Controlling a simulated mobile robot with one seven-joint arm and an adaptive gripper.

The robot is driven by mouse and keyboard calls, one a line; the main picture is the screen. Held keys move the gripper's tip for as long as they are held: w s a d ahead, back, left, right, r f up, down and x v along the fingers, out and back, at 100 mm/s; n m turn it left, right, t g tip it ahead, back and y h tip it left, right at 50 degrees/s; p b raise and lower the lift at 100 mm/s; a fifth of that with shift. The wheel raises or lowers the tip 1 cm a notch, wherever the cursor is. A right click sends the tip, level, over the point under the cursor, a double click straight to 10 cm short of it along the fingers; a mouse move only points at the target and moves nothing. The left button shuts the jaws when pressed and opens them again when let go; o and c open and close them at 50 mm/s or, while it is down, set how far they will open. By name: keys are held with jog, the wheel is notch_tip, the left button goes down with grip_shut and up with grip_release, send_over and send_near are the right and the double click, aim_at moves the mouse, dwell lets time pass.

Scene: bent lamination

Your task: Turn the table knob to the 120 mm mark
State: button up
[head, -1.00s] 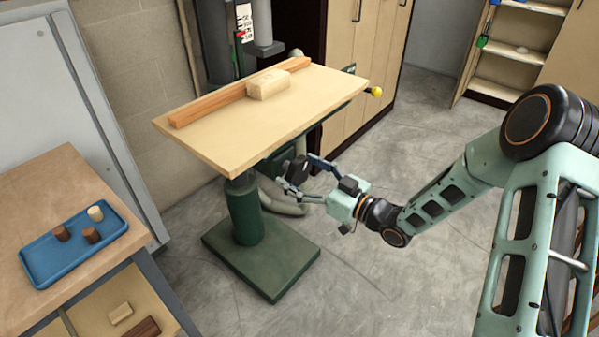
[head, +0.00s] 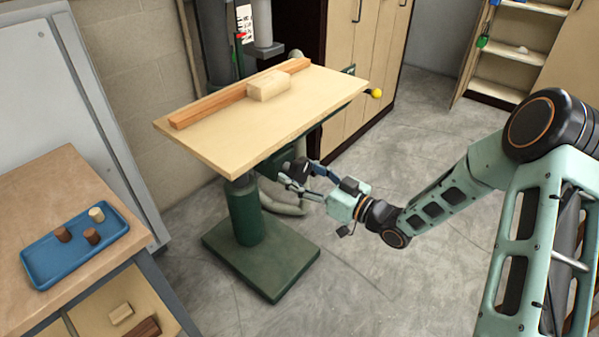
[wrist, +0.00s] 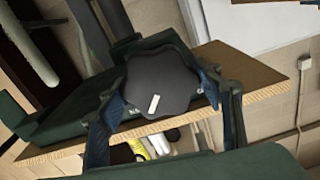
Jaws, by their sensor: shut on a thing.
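The black lobed table knob (wrist: 158,84) with a white pointer line fills the middle of the wrist view. My gripper (head: 298,178) is under the right front side of the wooden drill press table (head: 215,135). In the wrist view its two fingers (wrist: 160,95) are shut on the knob from both sides. The knob also shows small and dark in the head view (head: 299,168). A scale strip (head: 244,24) with a red pointer (head: 241,35) is on the machine's column; its marks are too small to read.
A wooden block (head: 268,87) and an orange-brown fence (head: 240,92) lie on the table. The green pedestal (head: 246,212) stands below it. A blue tray (head: 42,272) with small pieces sits on the left bench. Floor at right is open.

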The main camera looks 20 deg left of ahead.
jog(key=o, duration=1.1)
jog(key=v, duration=1.2)
jog(key=shift+s, duration=0.1)
